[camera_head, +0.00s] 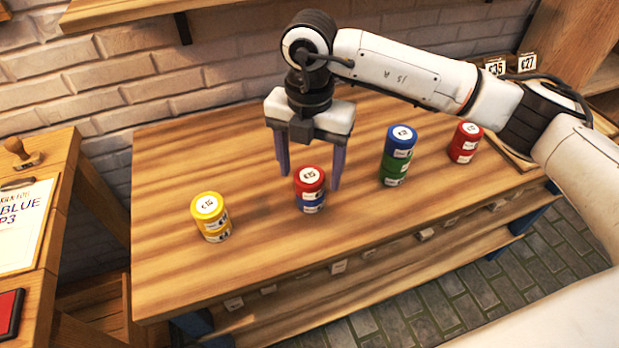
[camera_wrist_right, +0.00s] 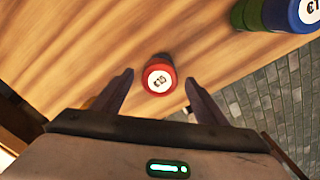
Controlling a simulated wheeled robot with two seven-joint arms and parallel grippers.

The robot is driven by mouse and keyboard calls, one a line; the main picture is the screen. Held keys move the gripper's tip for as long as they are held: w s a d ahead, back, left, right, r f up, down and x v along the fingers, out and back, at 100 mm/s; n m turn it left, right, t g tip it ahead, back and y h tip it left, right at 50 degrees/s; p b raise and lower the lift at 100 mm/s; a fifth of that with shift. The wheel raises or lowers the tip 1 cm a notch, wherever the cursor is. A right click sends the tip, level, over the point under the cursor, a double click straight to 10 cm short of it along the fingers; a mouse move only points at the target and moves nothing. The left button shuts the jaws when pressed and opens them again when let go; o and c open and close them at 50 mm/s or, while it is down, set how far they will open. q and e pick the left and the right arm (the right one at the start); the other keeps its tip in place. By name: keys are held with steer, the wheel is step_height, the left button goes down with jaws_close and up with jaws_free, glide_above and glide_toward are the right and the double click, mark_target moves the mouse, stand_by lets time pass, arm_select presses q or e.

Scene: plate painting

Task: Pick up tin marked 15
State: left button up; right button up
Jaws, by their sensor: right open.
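A red tin (camera_head: 309,181) with a white numbered lid sits on a blue tin (camera_head: 313,204) near the table's front middle. Its number looks like 15, but the print is small. My right gripper (camera_head: 310,184) points down and is open, with one finger on each side of the red tin and nothing held. In the right wrist view the red tin (camera_wrist_right: 158,78) shows between the open fingertips (camera_wrist_right: 159,80), with a gap on both sides. The number there is blurred. My left gripper is not in view.
A yellow stack (camera_head: 211,216) stands to the left on the wooden table (camera_head: 270,265). A blue tin (camera_head: 401,139) on a green tin (camera_head: 396,166) stands to the right, with a red stack (camera_head: 465,143) beyond. A side desk (camera_head: 60,170) holds a clipboard.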

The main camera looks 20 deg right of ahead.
step_height(320, 180, down, 2)
steer(key=shift+c, duration=0.3)
steer(key=c, duration=1.2)
steer(key=shift+r, duration=0.1)
